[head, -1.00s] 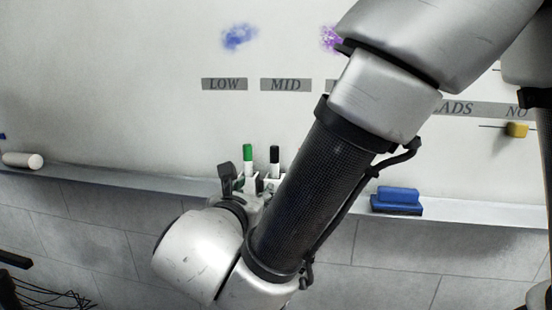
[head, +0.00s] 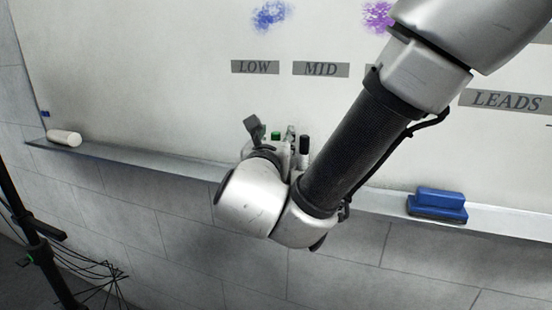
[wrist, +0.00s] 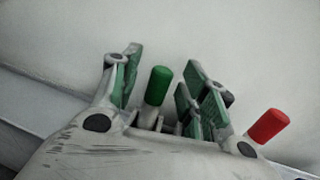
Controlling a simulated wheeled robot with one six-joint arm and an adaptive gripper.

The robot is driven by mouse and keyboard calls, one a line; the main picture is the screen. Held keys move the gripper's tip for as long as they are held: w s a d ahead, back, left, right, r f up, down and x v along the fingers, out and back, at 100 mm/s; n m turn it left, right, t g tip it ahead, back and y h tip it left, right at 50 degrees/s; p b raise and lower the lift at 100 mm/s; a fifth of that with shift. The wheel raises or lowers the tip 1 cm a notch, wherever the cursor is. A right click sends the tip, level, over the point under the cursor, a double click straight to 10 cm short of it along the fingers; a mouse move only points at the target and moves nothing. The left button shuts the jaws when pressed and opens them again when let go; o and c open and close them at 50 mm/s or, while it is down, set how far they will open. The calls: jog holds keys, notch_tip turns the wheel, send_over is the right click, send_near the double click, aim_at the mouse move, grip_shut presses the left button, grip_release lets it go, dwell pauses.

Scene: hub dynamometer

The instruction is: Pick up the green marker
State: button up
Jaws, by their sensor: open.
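The green marker's cap (wrist: 158,86) stands between the two fingers of my gripper (wrist: 162,68) in the wrist view, tilted slightly in the picture. The fingers are open, with green inner pads on either side of it; I cannot tell whether either touches it. The marker's lower part is hidden behind the gripper body. In the head view only the green cap (head: 276,136) shows above my wrist, by the tray on the whiteboard. My gripper is mostly hidden there.
A red-capped marker (wrist: 268,125) stands just outside the right finger. A blue eraser (head: 437,204) and a white cylinder (head: 64,138) lie on the whiteboard tray (head: 130,156). The whiteboard (head: 150,60) is close behind.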

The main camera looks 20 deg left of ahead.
jog(key=shift+w, duration=0.45)
jog(key=shift+c, duration=0.3)
jog(key=c, duration=0.9)
